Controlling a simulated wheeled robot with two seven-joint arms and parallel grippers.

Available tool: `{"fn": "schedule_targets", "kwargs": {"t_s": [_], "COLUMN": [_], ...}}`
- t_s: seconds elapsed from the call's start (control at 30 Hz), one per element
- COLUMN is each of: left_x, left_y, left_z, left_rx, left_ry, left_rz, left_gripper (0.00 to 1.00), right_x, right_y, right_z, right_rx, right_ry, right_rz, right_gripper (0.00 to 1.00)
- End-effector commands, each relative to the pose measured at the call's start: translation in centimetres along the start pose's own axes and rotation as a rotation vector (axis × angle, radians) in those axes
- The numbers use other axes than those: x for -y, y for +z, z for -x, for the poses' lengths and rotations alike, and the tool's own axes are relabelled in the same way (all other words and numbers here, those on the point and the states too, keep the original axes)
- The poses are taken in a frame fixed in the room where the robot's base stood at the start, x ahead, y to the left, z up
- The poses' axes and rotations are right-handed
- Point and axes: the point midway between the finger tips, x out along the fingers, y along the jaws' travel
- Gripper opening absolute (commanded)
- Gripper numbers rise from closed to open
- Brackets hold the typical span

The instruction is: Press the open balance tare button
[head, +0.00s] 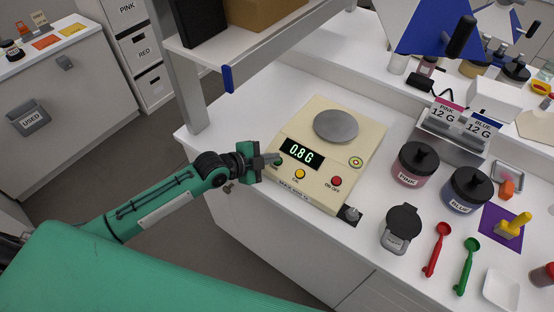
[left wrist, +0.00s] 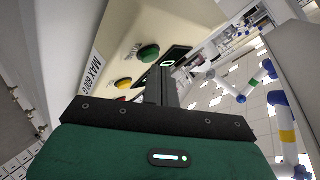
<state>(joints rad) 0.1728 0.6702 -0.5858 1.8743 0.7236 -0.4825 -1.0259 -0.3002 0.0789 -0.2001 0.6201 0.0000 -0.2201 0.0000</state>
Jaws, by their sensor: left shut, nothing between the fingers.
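The cream open balance (head: 341,128) stands on the white bench with a round grey pan (head: 336,125). Its display (head: 302,152) reads 0.8 G. A yellow CAL button (head: 300,174) and a red ON OFF button (head: 337,181) sit on its front panel. A green button (left wrist: 148,53) shows whole in the left wrist view, above the yellow one (left wrist: 123,83); in the head view my gripper mostly covers it. My left gripper (head: 276,158) is shut and empty, its tips at the panel's left end beside the green button. I cannot tell whether they touch it. My right gripper is out of view.
A pink jar (head: 414,166) and a blue jar (head: 466,190) stand right of the balance. A grey lidded pot (head: 399,230), a red scoop (head: 436,249) and a green scoop (head: 467,266) lie nearer the front. A shelf post (head: 186,90) rises behind my left gripper.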

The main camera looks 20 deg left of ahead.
Motion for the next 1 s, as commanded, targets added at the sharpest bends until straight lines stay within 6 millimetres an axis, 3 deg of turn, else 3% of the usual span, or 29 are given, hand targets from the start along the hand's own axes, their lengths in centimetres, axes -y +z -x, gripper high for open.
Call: {"fn": "schedule_targets", "kwargs": {"t_s": [1.0], "left_x": [-0.19], "left_y": [0.25], "left_z": [-0.34], "left_rx": [0.0], "left_ry": [0.0], "left_rz": [0.0], "left_gripper": [0.0], "right_x": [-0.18], "right_y": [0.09], "right_z": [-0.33], "right_rx": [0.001], "right_ry": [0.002], "right_rz": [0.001], "right_gripper": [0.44]}}
